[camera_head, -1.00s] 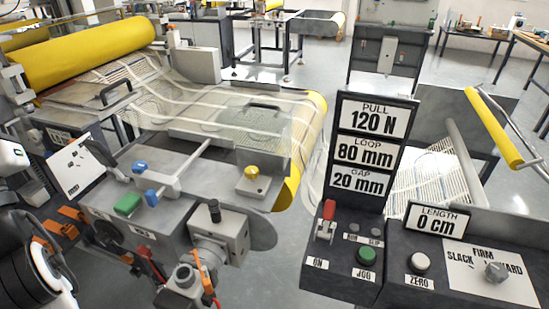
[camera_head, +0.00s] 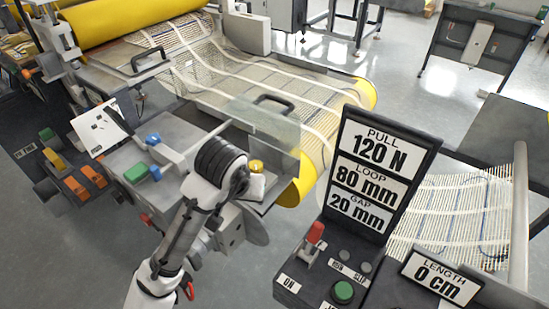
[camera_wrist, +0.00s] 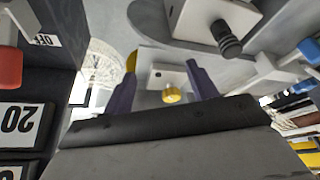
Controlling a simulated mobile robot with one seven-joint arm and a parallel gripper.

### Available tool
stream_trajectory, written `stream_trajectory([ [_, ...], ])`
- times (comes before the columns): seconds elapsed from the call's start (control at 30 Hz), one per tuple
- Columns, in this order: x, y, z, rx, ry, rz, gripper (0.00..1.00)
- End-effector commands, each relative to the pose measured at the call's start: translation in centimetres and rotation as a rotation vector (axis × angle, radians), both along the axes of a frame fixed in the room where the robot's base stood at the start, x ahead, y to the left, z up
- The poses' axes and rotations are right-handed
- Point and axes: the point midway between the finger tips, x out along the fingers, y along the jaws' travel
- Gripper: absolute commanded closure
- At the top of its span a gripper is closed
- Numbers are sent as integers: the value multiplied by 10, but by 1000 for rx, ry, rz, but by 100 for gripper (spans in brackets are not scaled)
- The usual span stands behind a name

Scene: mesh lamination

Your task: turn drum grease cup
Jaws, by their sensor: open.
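The small yellow grease cup (camera_head: 257,168) sits on a grey block at the near end of the yellow drum, just right of my wrist in the head view. In the wrist view the yellow cup (camera_wrist: 172,95) shows on a pale plate, between the lines of my two dark fingers. My gripper (camera_wrist: 162,75) is open and empty, pointing toward the cup, and I see no contact. In the head view my wrist hides most of the gripper.
A clear guard with a black handle (camera_head: 273,101) stands over the mesh beside the cup. The control console (camera_head: 343,291) with its red switch and green button is close on the right. Green and blue knobs (camera_head: 136,172) lie to the left. A black knob (camera_wrist: 226,38) juts out in the wrist view.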

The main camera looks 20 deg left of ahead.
Motion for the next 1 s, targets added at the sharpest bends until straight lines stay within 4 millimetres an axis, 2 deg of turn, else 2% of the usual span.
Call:
stream_trajectory([
  [0.17, 9, 1, -2, -1, 18, -1, 42],
  [0.6, 83, 9, -2, -2, 15, -2, 42],
  [0.87, 120, 13, -3, -1, 15, -2, 42],
  [0.9, 121, 13, -12, -5, 15, -1, 42],
  [1.0, 124, 14, -21, -3, 16, 1, 42],
])
